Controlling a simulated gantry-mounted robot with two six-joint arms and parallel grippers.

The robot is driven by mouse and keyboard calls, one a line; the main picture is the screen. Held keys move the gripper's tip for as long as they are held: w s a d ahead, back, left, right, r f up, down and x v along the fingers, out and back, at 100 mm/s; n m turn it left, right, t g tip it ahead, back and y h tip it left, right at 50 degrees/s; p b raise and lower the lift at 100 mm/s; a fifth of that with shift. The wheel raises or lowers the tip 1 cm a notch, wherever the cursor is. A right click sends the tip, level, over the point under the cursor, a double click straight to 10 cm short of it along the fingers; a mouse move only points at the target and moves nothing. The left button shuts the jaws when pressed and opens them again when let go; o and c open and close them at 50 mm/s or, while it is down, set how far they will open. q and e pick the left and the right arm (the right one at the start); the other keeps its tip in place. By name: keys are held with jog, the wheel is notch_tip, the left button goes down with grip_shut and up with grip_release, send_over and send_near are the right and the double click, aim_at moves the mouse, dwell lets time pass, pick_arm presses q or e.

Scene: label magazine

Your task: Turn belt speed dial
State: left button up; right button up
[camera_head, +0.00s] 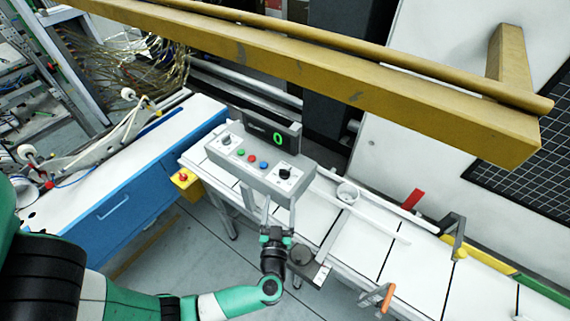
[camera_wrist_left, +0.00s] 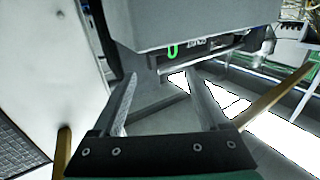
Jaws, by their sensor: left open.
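The grey control box (camera_head: 262,165) stands on the white conveyor in the head view. Its sloped top has a left dial (camera_head: 226,139) and a right dial (camera_head: 285,173), each on a white plate, with small coloured buttons between them. I cannot read which dial is the belt speed dial. A display (camera_head: 272,132) behind them shows a green 0; a green digit also shows in the left wrist view (camera_wrist_left: 172,50). My left gripper (camera_head: 267,207) is open, its fingers pointing up at the box's front, below the right dial. Its spread fingers (camera_wrist_left: 163,90) hold nothing. My right gripper is not in view.
A yellow beam (camera_head: 330,75) crosses above and behind the box. A yellow box with a red button (camera_head: 184,178) sits at the conveyor's left end. A blue cabinet (camera_head: 130,195) is to the left.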

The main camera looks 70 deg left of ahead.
aim_at(285, 172)
pick_arm(q)
jog(key=b+x, duration=0.2)
jog(key=x, duration=0.9)
jog(key=shift+w, duration=0.15)
grip_shut()
jog(key=shift+n+g, duration=0.3)
